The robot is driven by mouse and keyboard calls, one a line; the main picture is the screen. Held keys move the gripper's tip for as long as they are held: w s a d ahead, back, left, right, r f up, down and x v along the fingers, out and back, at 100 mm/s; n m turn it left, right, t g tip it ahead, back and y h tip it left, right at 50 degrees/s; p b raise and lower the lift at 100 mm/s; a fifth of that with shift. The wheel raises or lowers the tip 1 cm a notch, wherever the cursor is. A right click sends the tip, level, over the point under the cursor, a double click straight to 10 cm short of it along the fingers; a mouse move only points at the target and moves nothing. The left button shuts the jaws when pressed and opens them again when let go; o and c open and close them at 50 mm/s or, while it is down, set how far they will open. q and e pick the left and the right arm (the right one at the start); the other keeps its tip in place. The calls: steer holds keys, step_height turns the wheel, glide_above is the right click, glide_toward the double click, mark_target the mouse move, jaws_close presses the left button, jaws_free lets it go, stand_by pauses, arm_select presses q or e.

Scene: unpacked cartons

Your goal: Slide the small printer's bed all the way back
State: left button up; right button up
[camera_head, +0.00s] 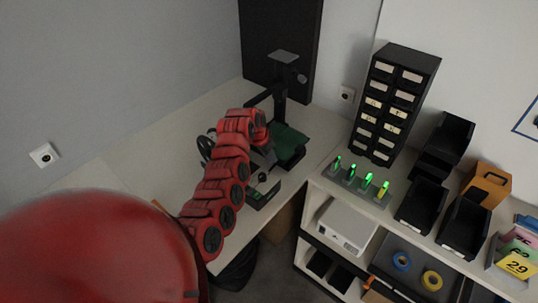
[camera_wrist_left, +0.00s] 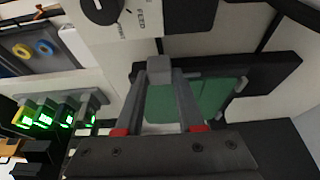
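The small printer has a dark upright column (camera_head: 281,105) and a flat green bed (camera_head: 290,142) on a black base, standing on the corner table. The green bed (camera_wrist_left: 190,98) also shows in the left wrist view, with a small grey tab (camera_wrist_left: 158,67) at its edge. My left gripper (camera_wrist_left: 161,80) reaches over the printer. Its two grey fingers stand apart, one on each side of the tab, with narrow gaps; contact is not clear. In the head view the left gripper (camera_head: 264,153) partly hides the bed's near side. My right gripper is not in view.
A white panel with a FEED knob (camera_wrist_left: 103,8) is close to the fingers. A ledge at right holds green-lit devices (camera_head: 362,180), a black drawer cabinet (camera_head: 395,103) and black bins (camera_head: 424,207).

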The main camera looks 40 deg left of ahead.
arm_select(q)
jaws_close()
stand_by(0.9)
